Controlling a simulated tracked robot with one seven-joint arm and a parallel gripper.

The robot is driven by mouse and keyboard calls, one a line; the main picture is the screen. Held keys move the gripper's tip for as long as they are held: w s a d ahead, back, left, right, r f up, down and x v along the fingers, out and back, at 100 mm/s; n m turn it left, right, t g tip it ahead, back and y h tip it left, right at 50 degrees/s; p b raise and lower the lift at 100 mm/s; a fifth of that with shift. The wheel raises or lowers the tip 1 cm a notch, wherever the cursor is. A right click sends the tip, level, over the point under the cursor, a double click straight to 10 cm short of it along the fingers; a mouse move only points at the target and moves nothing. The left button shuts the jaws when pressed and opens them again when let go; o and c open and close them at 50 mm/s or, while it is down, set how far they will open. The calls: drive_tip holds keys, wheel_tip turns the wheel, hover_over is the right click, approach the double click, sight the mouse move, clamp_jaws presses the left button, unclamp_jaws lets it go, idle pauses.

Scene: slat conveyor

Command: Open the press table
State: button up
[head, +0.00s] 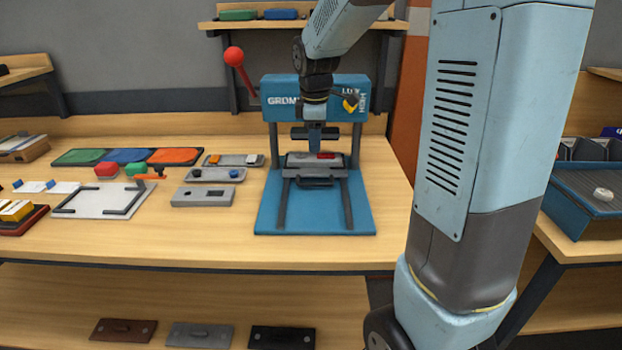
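The blue press (281,112) stands at the right of the workbench, with a red-knobbed lever (234,57) at its upper left. Its grey press table (298,161) lies under the ram (314,137), at the back end of two dark rails (347,203). A small red piece (326,155) is on the table, and a dark handle (315,182) is at its front edge. My gripper (322,100) is in front of the press head, above the table and apart from its handle. Its fingers are too small and dark to tell open from shut.
Grey fixtures (203,197) lie left of the press. A white board (103,201) and coloured trays (125,156) are farther left. Plates lie on the lower shelf (45,304). The blue base in front of the table is clear between the rails. My arm hides the bench's right end.

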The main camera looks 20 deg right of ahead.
sight(314, 183)
drive_tip(key=w+f, duration=0.1)
drive_tip(key=f, duration=0.8)
drive_tip(key=w+f, duration=0.1)
drive_tip(key=f, duration=0.3)
drive_tip(key=shift+w+d+f, duration=0.3)
drive_tip(key=shift+d+f, duration=0.05)
drive_tip(key=shift+d, duration=0.05)
drive_tip(key=shift+c, duration=0.2)
clamp_jaws()
